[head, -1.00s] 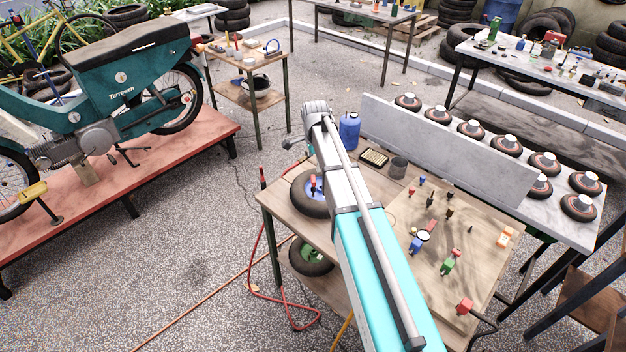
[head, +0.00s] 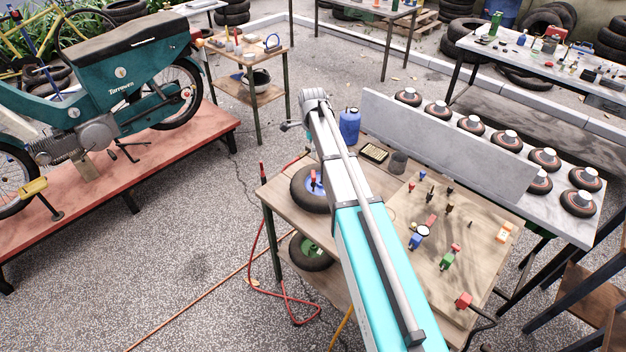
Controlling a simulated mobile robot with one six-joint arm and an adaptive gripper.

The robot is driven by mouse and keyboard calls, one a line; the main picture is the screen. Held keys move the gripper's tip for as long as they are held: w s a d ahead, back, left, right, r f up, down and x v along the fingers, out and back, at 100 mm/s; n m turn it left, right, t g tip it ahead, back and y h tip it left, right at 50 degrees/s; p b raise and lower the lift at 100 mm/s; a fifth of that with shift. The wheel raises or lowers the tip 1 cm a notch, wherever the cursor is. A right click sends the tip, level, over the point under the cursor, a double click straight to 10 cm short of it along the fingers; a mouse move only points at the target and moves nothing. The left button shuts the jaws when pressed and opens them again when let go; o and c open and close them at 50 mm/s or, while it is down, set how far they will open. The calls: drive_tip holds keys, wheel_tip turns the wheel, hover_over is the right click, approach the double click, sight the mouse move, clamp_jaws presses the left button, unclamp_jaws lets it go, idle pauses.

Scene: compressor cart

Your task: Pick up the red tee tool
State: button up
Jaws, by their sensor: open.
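Several small red items show on the wooden cart (head: 283,205), and I cannot tell for sure which is the red tee tool. A small red piece (head: 431,221) lies on the light board (head: 405,262), among small blue, green and dark parts. Another red piece (head: 316,178) stands at the blue hub of a tyre on the cart. A red block (head: 463,300) sits near the board's front right. My gripper (head: 287,127) shows only as a small dark part left of the arm's far end, beyond the cart's tyre. It is open, with nothing seen in it; its fingertips are hard to make out.
A blue can (head: 349,125), a dark tray (head: 374,153) and a dark cup (head: 398,162) stand at the cart's back. An upright grey panel (head: 445,145) borders a bench of small wheels. My arm hides the cart's middle.

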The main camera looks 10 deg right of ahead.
sight(313, 174)
drive_tip(key=shift+f+b, duration=3.6)
drive_tip(key=shift+f, duration=0.3)
drive_tip(key=shift+f, duration=0.1)
drive_tip(key=shift+d+f+b, duration=0.15)
drive_tip(key=shift+f+b, duration=2.35)
drive_tip(key=shift+b, duration=0.1)
drive_tip(key=c, duration=1.2)
drive_tip(key=shift+r, duration=0.15)
